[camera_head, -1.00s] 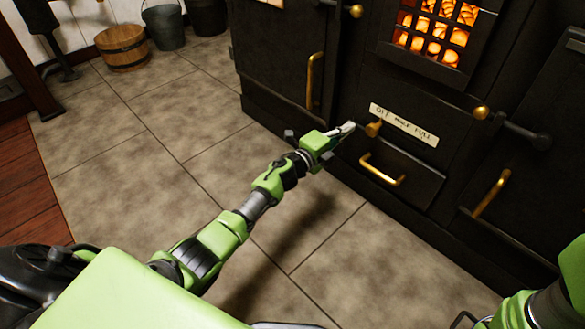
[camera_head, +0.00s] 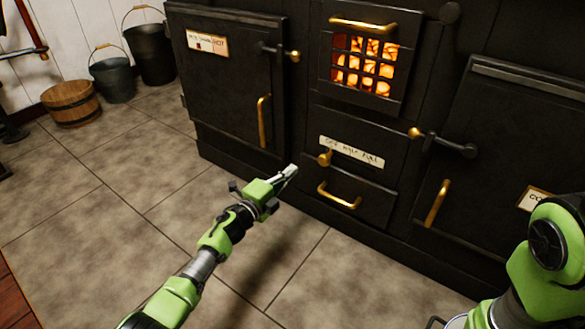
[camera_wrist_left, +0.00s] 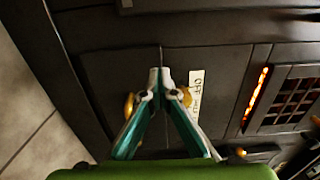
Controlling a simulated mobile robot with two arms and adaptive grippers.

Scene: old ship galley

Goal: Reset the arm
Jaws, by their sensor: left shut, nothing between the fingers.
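My left arm reaches in from the lower left, green and black. Its gripper (camera_head: 288,172) is in front of the black stove, near the lower drawer (camera_head: 372,200) and its brass handle (camera_head: 338,197). The gripper is shut and empty. In the left wrist view the two fingers (camera_wrist_left: 160,76) meet at their tips, with the dark stove front behind them. My right arm shows at the right edge of the head view; its gripper is out of view.
The black stove has a glowing grate (camera_head: 365,65), a left door (camera_head: 228,85) with a brass handle and a right door (camera_head: 490,150). A brass knob (camera_head: 325,158) sits beside a paper label (camera_head: 352,151). A wooden tub (camera_head: 70,103) and buckets (camera_head: 113,80) stand far left. The tiled floor is clear.

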